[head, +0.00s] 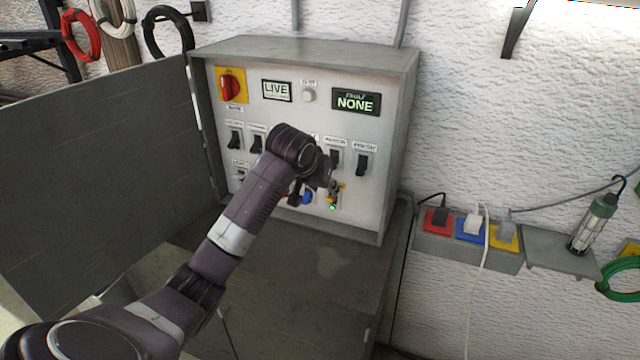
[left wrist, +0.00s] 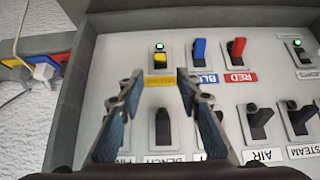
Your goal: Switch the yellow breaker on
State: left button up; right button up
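The yellow breaker (left wrist: 160,61) is in the upper middle of the left wrist view, which shows the panel upside down. Its short lever sits toward its yellow label, and the lamp beside it glows green. The blue breaker (left wrist: 200,50) and red breaker (left wrist: 236,48) stand beside it, their levers reaching away from their labels, with no lit lamp seen. My left gripper (left wrist: 160,88) is open and empty, its fingers spread either side of the yellow label, apart from the lever. In the head view my left gripper (head: 325,182) covers part of the bottom row. My right gripper is not in view.
The grey cabinet (head: 300,47) has its door (head: 100,150) swung open to the left. The panel carries a red rotary switch (head: 229,86), a LIVE sign (head: 277,91) and a fault display (head: 356,101) reading NONE. Black switches (head: 362,164) surround the arm. Coloured sockets (head: 470,230) are at right.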

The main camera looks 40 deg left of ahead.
pick_arm(q)
jog(key=v, duration=0.3)
jog(key=shift+s+r, duration=0.25)
jog(key=shift+r, duration=0.05)
